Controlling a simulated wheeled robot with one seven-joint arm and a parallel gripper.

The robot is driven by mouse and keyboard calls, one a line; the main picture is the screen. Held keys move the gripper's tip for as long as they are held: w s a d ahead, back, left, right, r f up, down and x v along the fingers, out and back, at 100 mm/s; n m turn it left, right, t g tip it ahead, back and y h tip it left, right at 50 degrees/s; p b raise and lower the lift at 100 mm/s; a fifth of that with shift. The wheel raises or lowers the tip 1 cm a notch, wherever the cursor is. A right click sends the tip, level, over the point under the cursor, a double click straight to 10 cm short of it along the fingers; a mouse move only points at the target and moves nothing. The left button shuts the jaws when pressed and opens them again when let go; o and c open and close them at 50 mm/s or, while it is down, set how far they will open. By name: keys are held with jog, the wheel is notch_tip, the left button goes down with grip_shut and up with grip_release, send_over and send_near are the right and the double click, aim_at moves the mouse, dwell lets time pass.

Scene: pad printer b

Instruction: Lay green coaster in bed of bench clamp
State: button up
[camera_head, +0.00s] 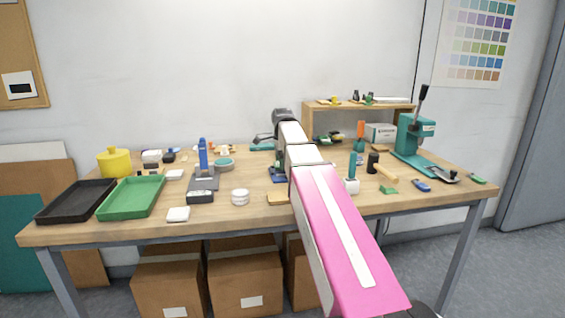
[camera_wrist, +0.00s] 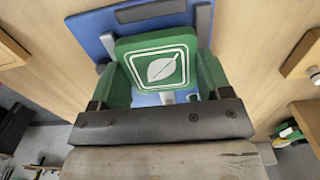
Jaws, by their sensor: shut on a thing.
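In the wrist view the green coaster (camera_wrist: 185,45), square with rounded corners and a white leaf mark, is between the green fingers of my gripper (camera_wrist: 160,72). The gripper is shut on it. The blue bed of the bench clamp (camera_wrist: 88,40) lies behind the coaster, with a dark bar across its far end and a grey part at the right. The coaster covers much of the bed, and I cannot tell whether they touch. In the head view the blue clamp (camera_head: 277,172) shows beside my arm, which hides the gripper and coaster.
Left of the clamp stand a blue-posted device (camera_head: 203,157) and a white round tin (camera_head: 240,197). A green tray (camera_head: 132,198) and black tray (camera_head: 75,202) are farther left.

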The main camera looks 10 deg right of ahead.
jog(key=shift+f, duration=0.65)
dwell(1.1)
jog(key=o, duration=0.6)
jog(key=shift+r, duration=0.1)
jog(key=shift+r, duration=1.4)
jog(key=shift+o, duration=0.2)
